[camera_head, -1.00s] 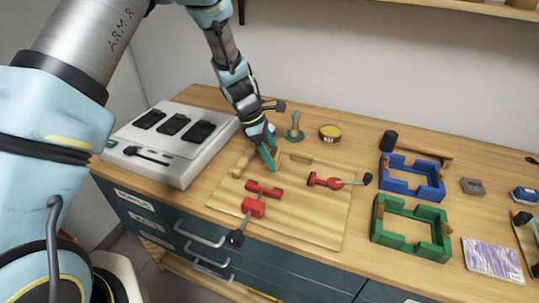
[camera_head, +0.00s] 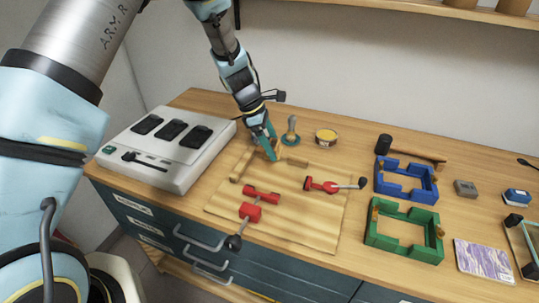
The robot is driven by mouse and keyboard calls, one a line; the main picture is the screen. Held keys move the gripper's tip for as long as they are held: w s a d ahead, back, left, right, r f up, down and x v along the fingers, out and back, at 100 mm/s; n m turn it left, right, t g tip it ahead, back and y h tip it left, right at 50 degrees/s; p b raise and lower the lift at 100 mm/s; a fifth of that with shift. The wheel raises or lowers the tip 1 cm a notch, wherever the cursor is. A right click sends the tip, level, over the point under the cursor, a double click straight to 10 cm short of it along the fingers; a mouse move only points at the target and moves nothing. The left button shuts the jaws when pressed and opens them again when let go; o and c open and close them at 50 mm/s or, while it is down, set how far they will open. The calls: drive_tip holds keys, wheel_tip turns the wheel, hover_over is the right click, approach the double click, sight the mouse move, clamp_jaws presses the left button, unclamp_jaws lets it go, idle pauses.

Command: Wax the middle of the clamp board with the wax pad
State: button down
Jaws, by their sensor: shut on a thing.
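The clamp board (camera_head: 285,215) is a pale wooden board on the bench, with two red toggle clamps, one (camera_head: 255,203) at its front left and one (camera_head: 330,186) at its right. My gripper (camera_head: 272,154) is low over the board's back edge, its teal fingers shut on what looks like a small wooden piece, mostly hidden by them. A round teal pad with an upright handle (camera_head: 290,135), perhaps the wax pad, stands behind the board, just right of my gripper. An open tin with yellow contents (camera_head: 326,137) stands to its right. Contact between the held piece and board is unclear.
A light grey console with black pads (camera_head: 170,145) stands left of the board. Blue (camera_head: 407,178) and green (camera_head: 403,230) frames stand at the right, with a black-headed mallet (camera_head: 410,149) behind.

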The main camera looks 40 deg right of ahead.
drive_tip(key=shift+a+r, duration=0.1)
drive_tip(key=shift+r, duration=0.6)
drive_tip(key=shift+a+r, duration=0.15)
drive_tip(key=shift+r, duration=0.15)
drive_tip(key=shift+a+r, duration=0.1)
drive_tip(key=shift+r, duration=1.35)
